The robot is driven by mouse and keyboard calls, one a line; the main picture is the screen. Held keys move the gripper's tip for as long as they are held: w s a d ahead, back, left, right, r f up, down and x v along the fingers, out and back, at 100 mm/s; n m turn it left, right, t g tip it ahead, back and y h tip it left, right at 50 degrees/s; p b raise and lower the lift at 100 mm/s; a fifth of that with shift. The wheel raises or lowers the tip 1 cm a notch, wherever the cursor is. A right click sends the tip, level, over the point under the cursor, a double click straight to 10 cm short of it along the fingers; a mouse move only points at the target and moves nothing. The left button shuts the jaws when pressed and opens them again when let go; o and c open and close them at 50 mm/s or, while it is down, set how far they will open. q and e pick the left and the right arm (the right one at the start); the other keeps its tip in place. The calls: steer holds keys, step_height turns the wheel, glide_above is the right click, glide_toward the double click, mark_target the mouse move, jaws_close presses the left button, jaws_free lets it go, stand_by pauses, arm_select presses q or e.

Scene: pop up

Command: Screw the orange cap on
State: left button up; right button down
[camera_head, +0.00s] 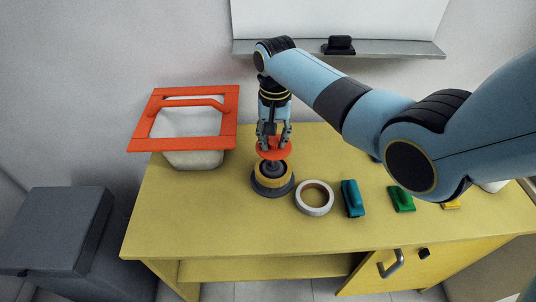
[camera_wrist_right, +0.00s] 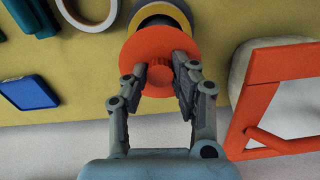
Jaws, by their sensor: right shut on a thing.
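The orange cap (camera_head: 274,150) is a round disc with a central knob. In the head view it sits just above a dark threaded post on a round base (camera_head: 272,182) with a yellow ring and a grey foot. I cannot tell whether the cap touches the post. My right gripper (camera_head: 273,138) points down and is shut on the cap's knob. In the right wrist view both fingers flank the knob of the orange cap (camera_wrist_right: 160,57), and the base (camera_wrist_right: 165,14) shows partly behind it. My left gripper is not in view.
A white bin with an orange rim (camera_head: 138,143) stands left of the base. A white ring (camera_head: 315,210), a blue block (camera_head: 352,198) and a green block (camera_head: 401,199) lie to the right on the yellow table (camera_head: 220,230). The table's front left is clear.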

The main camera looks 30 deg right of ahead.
mark_target(273, 150)
steer(key=shift+w+d, duration=0.1)
steer(key=shift+w, duration=0.05)
steer(key=shift+r+p, duration=0.1)
steer(key=shift+p, duration=0.2)
step_height(273, 150, down, 4)
steer(key=shift+r+b, duration=0.1)
steer(key=shift+b, duration=1.1)
steer(key=shift+f, duration=0.55)
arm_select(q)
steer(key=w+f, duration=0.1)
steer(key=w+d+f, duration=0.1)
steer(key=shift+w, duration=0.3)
arm_select(e)
steer(key=shift+r, duration=0.15)
arm_select(q)
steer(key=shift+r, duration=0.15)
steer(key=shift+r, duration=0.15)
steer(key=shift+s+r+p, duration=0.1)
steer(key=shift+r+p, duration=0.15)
steer(key=shift+p, duration=0.15)
